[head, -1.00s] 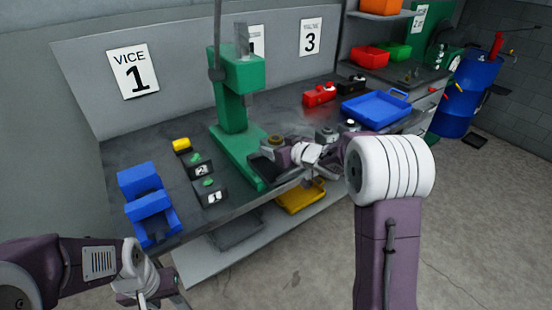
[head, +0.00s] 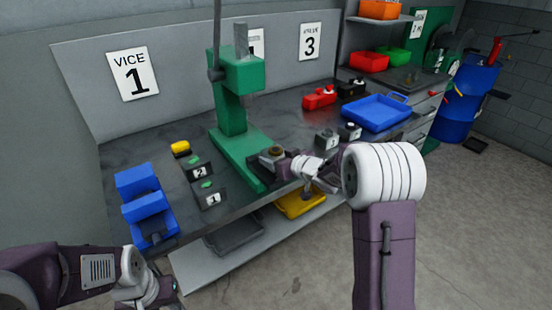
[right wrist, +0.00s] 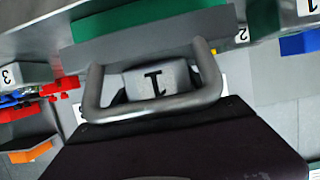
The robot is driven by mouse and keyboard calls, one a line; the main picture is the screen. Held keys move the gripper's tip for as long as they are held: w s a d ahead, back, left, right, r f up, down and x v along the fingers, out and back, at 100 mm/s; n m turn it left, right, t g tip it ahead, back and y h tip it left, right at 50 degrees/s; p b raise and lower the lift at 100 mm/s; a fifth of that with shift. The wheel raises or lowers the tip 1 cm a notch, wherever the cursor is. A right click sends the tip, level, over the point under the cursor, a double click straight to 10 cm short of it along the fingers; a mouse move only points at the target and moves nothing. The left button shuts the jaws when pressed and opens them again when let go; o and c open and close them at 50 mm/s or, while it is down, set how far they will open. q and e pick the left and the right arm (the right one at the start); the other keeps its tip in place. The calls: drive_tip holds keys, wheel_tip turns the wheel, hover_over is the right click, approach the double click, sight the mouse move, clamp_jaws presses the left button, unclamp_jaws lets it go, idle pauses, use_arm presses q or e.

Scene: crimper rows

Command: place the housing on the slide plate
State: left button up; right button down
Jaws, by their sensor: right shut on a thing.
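The housing (head: 272,153), a small dark block with a brownish round top, is in my right gripper at the near right side of the green press base. In the right wrist view a grey block marked 1 (right wrist: 157,82), seemingly the housing, sits inside a rounded grey bracket. A flat grey plate (right wrist: 140,50), seemingly the slide plate, lies beyond it against the green base. I cannot tell whether housing and plate touch. My right gripper (head: 290,163) is shut on the housing, its fingertips mostly hidden. My left gripper (head: 165,288) is low at the left, its jaws unclear.
The green press (head: 232,105) stands mid-bench. A blue tray (head: 375,112) and red parts (head: 318,98) are at the right. A yellow tray (head: 300,203) sits on the lower shelf.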

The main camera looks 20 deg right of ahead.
drive_tip(key=shift+c, duration=1.4)
unclamp_jaws()
drive_tip(key=shift+s+a+f, duration=0.1)
drive_tip(key=shift+s+f, duration=0.2)
drive_tip(key=shift+f, duration=0.6)
drive_tip(key=shift+r+p, duration=0.45)
drive_tip(key=shift+r, duration=0.3)
drive_tip(key=p+v, duration=0.1)
drive_tip(key=v, duration=1)
drive_tip(key=shift+s+d+r+p, duration=0.2)
drive_tip(key=shift+r+p, duration=0.15)
drive_tip(key=shift+r, duration=0.15)
